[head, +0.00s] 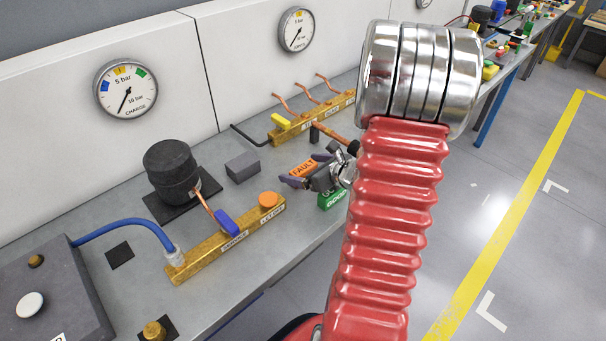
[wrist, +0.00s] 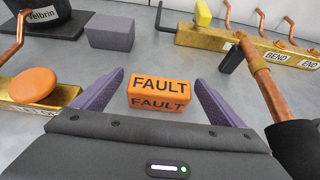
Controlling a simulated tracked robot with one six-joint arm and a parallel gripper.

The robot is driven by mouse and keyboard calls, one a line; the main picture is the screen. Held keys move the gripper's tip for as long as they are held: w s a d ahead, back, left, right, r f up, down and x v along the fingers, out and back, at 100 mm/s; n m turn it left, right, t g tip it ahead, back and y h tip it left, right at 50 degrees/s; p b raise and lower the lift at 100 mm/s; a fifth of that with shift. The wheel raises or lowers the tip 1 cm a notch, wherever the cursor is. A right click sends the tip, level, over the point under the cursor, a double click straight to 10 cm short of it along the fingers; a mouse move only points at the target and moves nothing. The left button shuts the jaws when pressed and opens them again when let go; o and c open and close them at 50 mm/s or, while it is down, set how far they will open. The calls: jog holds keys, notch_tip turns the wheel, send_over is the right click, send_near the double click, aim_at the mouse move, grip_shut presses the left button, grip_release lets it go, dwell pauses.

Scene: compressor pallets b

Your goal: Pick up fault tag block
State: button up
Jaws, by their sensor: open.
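The fault tag block is an orange block marked FAULT (wrist: 158,93) lying on the grey bench. In the wrist view it sits between the two purple fingers of my gripper (wrist: 158,100), with a gap on each side. My gripper is open and holds nothing. In the head view the fault tag block (head: 303,168) shows just behind my gripper (head: 303,180), which partly covers it. A green block (head: 331,198) stands on the near side of my gripper, close to the bench's front edge, partly hidden by my gripper and arm.
A brass manifold (head: 225,238) with an orange cap and blue lever lies to the left. A grey block (head: 242,166) and black compressor (head: 172,170) stand behind it. Another brass manifold (head: 318,118) with copper pipes lies farther back. A copper pipe (wrist: 262,80) rises close right of my gripper.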

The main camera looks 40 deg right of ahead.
aim_at(303, 167)
jog(key=shift+c, duration=0.7)
jog(key=c, duration=1)
jog(key=shift+r, duration=5)
